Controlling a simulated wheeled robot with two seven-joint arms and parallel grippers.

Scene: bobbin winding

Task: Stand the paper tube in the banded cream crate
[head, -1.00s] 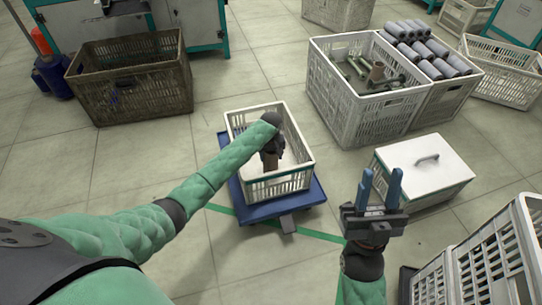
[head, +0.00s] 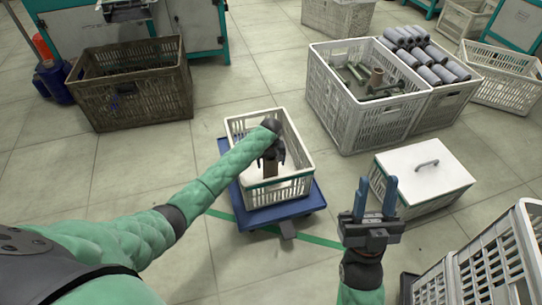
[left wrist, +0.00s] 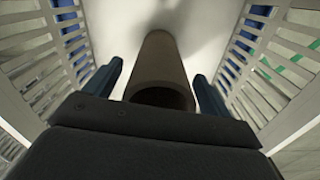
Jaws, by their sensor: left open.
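The cream crate with a green band (head: 285,188) sits on a blue wheeled base in the middle of the head view. The brown paper tube (head: 270,170) is inside it and looks upright. My left gripper (head: 271,163) reaches down into the crate at the tube's upper part. In the left wrist view the tube (left wrist: 160,68) lies between the two blue fingers (left wrist: 160,88), with a gap on each side; its hollow near end shows, and its far end meets the pale crate floor. My right gripper (head: 377,185) is open and empty, off to the right of the crate.
A white lidded box (head: 422,170) stands right of the crate. Behind it, a large pale crate (head: 350,115) holds spools and a brown tube, beside grey rolls (head: 430,60). A dark brown crate (head: 130,90) stands back left. A white crate (head: 500,260) is near front right.

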